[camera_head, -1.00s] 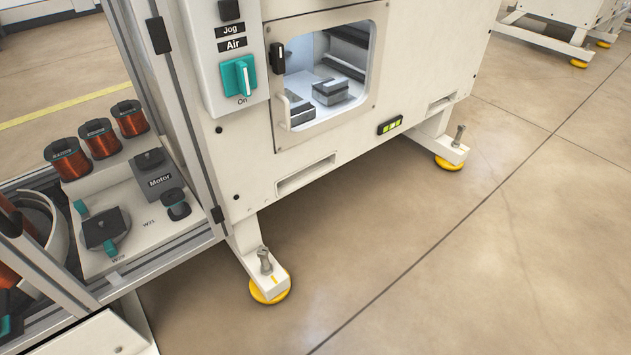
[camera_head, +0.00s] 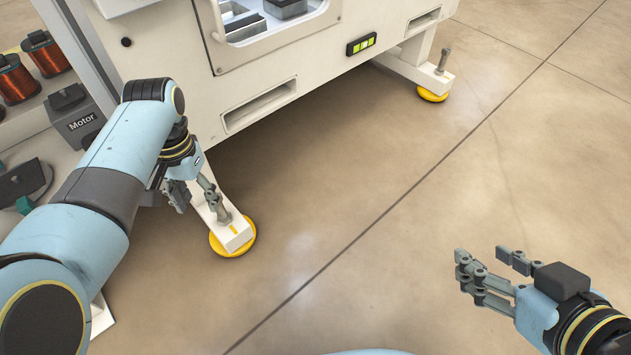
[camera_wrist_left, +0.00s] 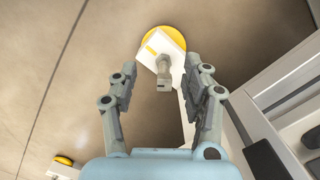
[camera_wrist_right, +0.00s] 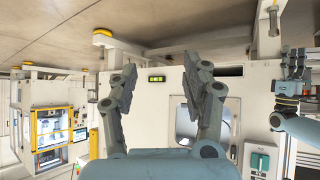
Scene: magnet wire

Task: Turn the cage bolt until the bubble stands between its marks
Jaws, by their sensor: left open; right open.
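A grey bolt (camera_head: 224,217) stands on the near machine foot, over a round yellow pad (camera_head: 232,243). My left gripper (camera_head: 195,194) is open just above and beside it. In the left wrist view the bolt's head (camera_wrist_left: 163,75) shows between the spread fingers, a little beyond the tips, apparently untouched. The green bubble level (camera_head: 361,44) sits on the machine's lower front edge; its bubble is too small to place against the marks. It also shows in the right wrist view (camera_wrist_right: 157,78). My right gripper (camera_head: 487,262) is open and empty over bare floor.
A second foot with its bolt (camera_head: 443,60) and yellow pad (camera_head: 432,93) stands at the far end. The white machine cabinet (camera_head: 290,65) rises behind. A bench with copper spools (camera_head: 47,57) and a motor block (camera_head: 77,120) is at the left. The floor on the right is clear.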

